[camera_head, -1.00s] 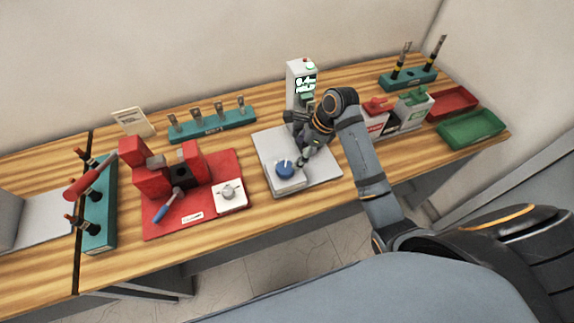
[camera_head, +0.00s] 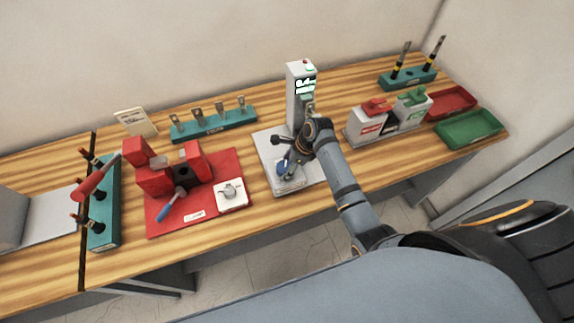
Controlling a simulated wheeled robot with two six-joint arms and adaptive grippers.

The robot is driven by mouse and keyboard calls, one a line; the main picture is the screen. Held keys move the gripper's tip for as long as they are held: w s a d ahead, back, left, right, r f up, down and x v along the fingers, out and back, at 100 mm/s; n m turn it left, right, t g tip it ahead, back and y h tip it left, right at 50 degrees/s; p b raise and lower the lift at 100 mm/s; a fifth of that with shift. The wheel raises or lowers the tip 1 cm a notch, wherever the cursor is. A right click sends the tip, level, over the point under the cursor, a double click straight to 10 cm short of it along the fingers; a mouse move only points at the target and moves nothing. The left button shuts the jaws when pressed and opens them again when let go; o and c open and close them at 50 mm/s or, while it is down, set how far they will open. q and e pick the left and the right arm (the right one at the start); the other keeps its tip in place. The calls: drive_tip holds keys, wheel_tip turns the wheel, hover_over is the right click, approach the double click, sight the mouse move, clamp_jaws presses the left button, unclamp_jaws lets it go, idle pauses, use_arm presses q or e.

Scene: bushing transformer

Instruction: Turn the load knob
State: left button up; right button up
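A grey device has a flat base plate (camera_head: 264,150) and an upright column (camera_head: 293,97) with a lit display. A blue knob (camera_head: 282,168) sits on a raised block at the front of this base. My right gripper (camera_head: 289,170) points down at the blue knob and covers its right part. Whether its fingers touch or close on the knob is too small to tell. My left gripper is not in view.
A red vise-like fixture (camera_head: 153,178) with red and blue handles stands on the red plate (camera_head: 165,228). Teal racks (camera_head: 215,128) hold several small tools.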

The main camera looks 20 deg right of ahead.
drive_tip(key=c, duration=0.8)
drive_tip(key=shift+n, duration=0.3)
drive_tip(key=n+g, duration=0.1)
drive_tip(key=n, duration=0.2)
drive_tip(key=shift+w+n+g, duration=0.1)
drive_tip(key=shift+n+g, duration=0.2)
drive_tip(key=n, duration=0.2)
drive_tip(key=n+g, duration=0.1)
drive_tip(key=n, duration=0.1)
drive_tip(key=shift+w+g, duration=0.15)
drive_tip(key=shift+g, duration=0.15)
drive_tip(key=n+g, duration=0.1)
drive_tip(key=n, duration=0.2)
drive_tip(key=n+g+h, duration=0.1)
drive_tip(key=n, duration=0.2)
drive_tip(key=shift+w+a+r+n, duration=0.1)
drive_tip(key=shift+w+n, duration=0.05)
drive_tip(key=shift+n, duration=0.25)
drive_tip(key=n+h, duration=0.1)
drive_tip(key=n, duration=0.1)
drive_tip(key=n+g+h, duration=0.1)
drive_tip(key=n, duration=0.2)
drive_tip(key=shift+a+n, duration=0.15)
drive_tip(key=shift+n, duration=0.15)
